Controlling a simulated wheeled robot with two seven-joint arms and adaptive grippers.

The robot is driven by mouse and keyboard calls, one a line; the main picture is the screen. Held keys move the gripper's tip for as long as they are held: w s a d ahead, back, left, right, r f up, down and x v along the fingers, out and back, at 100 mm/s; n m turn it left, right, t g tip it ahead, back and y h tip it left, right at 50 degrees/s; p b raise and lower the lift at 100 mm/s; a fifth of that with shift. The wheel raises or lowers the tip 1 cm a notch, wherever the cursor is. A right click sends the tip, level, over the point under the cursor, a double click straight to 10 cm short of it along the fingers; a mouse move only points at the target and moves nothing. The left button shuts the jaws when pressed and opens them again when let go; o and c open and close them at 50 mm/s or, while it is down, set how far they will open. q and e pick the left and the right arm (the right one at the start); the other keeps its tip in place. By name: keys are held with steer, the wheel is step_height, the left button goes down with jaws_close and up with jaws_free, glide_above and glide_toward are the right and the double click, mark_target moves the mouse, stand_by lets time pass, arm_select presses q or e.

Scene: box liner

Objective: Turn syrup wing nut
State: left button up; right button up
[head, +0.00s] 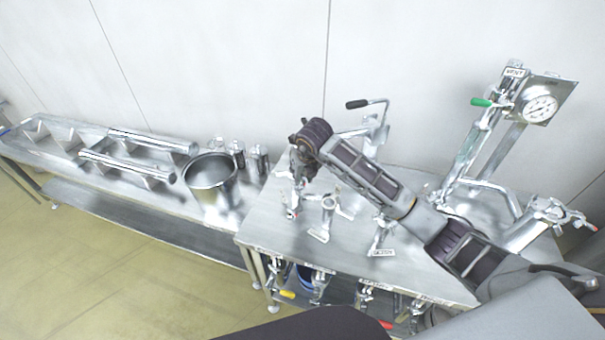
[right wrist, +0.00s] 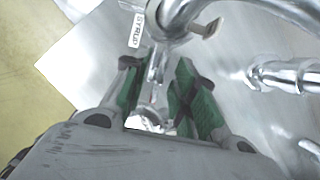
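In the right wrist view a white tag reading SYRUP (right wrist: 137,28) hangs beside a shiny curved metal fitting (right wrist: 180,20). A small brownish tab (right wrist: 212,28) sticks out of the fitting's right side; I cannot tell whether it belongs to the wing nut. My right gripper (right wrist: 162,75) has its green-padded fingers apart, with a narrow metal piece of the fitting (right wrist: 156,65) between them. A gap shows on the right of this piece; contact on the left is unclear. In the head view my right gripper (head: 299,168) points down at the table's left part, largely hiding the fitting. My left gripper is out of view.
The metal table (head: 270,225) bears several upright fittings, one tagged at the front (head: 382,252). A gauge (head: 540,108) and green-handled pipe stand at the right. A steel pot (head: 210,180) stands on the lower bench at left. More valves hang below the table's front edge.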

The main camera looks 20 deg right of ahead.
jaws_close()
